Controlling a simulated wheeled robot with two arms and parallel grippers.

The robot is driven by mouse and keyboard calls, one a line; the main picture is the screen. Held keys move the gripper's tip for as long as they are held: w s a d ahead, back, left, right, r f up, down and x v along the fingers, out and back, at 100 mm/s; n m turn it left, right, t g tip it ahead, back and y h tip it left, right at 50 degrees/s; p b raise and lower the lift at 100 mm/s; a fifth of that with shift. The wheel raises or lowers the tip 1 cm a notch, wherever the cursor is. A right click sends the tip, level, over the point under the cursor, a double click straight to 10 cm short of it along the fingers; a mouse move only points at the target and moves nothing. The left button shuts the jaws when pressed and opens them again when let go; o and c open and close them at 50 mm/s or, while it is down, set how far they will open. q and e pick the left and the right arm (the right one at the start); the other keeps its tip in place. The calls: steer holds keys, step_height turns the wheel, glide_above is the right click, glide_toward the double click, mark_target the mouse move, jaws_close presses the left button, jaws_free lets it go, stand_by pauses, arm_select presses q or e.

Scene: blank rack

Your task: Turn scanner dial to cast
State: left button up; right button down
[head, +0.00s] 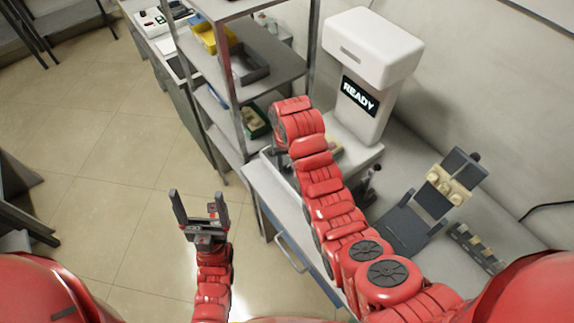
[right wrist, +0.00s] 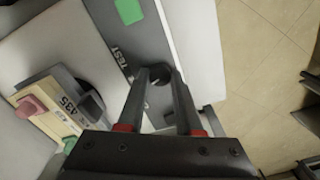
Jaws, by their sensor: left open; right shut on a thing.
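The scanner (head: 372,50) is a white machine with a lit "READY" display (head: 359,96), standing on the bench at the back. In the right wrist view a round dark dial (right wrist: 159,72) sits on a grey panel (right wrist: 143,40) beside the word "TEST". My right gripper (right wrist: 162,80) has its two fingers closed on the dial from either side. A small light mark shows on the dial between the fingers; other labels are hidden. In the head view the arm hides the right fingers and the dial. My left gripper (head: 199,198) is open and empty above the floor.
A metal shelf rack (head: 262,75) with trays stands left of the scanner. On the bench right of my right arm is a dark stand with a beige block (head: 450,185). In the right wrist view a green square (right wrist: 129,11) and a numbered beige block (right wrist: 45,115) lie near the dial.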

mark_target(287, 168)
steer(key=n, duration=0.4)
steer(key=shift+n, duration=0.4)
stand_by(0.4)
steer(key=c, duration=0.6)
jaws_free()
steer(key=shift+r, duration=0.1)
steer(key=shift+r+p, duration=7.4)
steer(key=shift+r, duration=1.2)
